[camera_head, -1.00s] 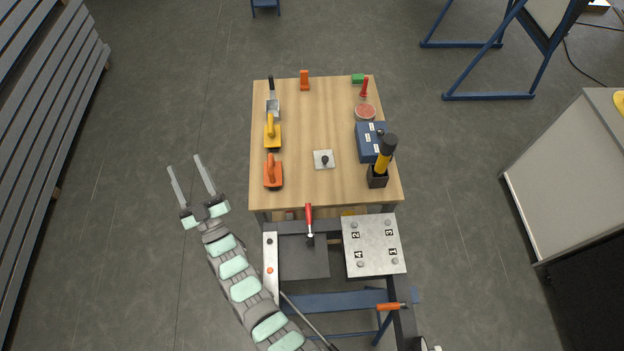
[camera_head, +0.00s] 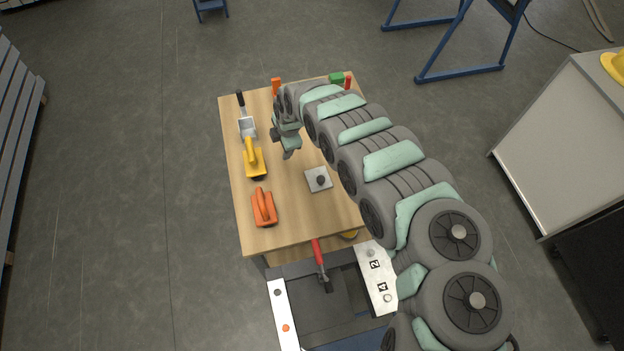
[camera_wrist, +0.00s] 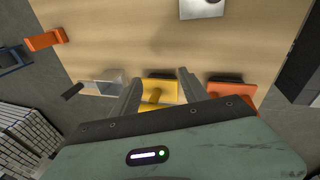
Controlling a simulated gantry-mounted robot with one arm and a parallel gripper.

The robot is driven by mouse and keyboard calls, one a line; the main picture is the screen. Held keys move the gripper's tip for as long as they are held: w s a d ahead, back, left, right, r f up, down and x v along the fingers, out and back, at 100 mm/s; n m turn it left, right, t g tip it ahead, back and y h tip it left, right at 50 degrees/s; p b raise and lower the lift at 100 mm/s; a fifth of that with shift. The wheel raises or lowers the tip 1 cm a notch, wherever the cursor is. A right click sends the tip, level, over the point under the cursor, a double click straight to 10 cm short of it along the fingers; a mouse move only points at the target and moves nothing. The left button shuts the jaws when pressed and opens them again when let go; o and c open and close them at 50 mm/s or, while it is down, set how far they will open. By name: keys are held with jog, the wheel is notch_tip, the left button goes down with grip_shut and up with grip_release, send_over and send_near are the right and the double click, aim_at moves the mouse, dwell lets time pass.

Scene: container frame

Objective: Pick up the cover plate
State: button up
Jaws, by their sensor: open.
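The likely cover plate (camera_head: 312,186) is a small square light-grey plate with a black knob. It lies flat on the wooden table (camera_head: 285,215), right of the orange float. It also shows cut off at the top edge of the wrist view (camera_wrist: 196,12). My gripper (camera_head: 290,153) is over the table, up and left of the plate, apart from it. In the wrist view my gripper (camera_wrist: 160,88) is open, with nothing held. The yellow float shows beyond and between its fingers.
A yellow float (camera_head: 253,158), an orange float (camera_head: 263,207) and a trowel (camera_head: 247,126) line the table's left side. An orange block (camera_head: 276,86) and a green block (camera_head: 337,77) are at the back. My arm hides the table's right side. A numbered metal plate (camera_head: 374,268) is in front.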

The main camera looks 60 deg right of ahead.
jog(key=s+f+g+b, duration=0.1)
jog(key=s, duration=0.3)
jog(key=s+f+g+b, duration=0.1)
jog(key=s, duration=0.2)
jog(key=s+d+f+y+b, duration=0.1)
jog(key=s, duration=0.3)
jog(key=shift+s+d+f+n+g, duration=0.1)
jog(key=shift+s+f+n+g, duration=0.25)
jog(key=shift+n+g, duration=0.05)
jog(key=shift+s+f+b, duration=0.25)
jog(key=shift+b, duration=0.05)
send_over(320, 179)
jog(key=f, duration=0.4)
jog(key=shift+w+a, duration=0.1)
jog(key=shift+a, duration=0.2)
jog(key=shift+d+f+b, duration=0.15)
jog(key=shift+f+b, duration=0.15)
jog(key=shift+f, duration=1.05)
jog(key=shift+d+f+b, duration=0.15)
jog(key=shift+f+b, duration=0.15)
jog(key=shift+f, duration=1.4)
jog(key=shift+d, duration=0.1)
grip_shut()
